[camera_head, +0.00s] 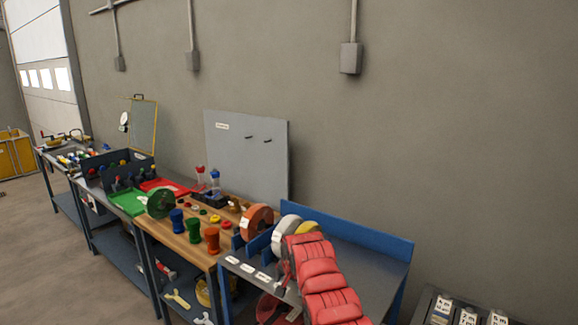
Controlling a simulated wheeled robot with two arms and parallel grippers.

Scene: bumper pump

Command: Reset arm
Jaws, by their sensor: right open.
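My right arm in its red padded cover (322,285) reaches in from the bottom, over the near blue-edged bench (362,262). My right gripper (284,270) is at its far end, small, dark and partly hidden by the arm; it is open, and I see nothing held in it. It is close to the white disc (284,232) and the orange disc (257,219) standing in a blue rack. A yellow disc (308,227) shows behind the arm. My left gripper is not in view.
A wooden-topped bench (186,245) holds blue, green and red spools and a green disc (160,204). A grey panel (247,150) stands behind it. Further benches run left. Labelled blocks (468,316) sit at bottom right.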

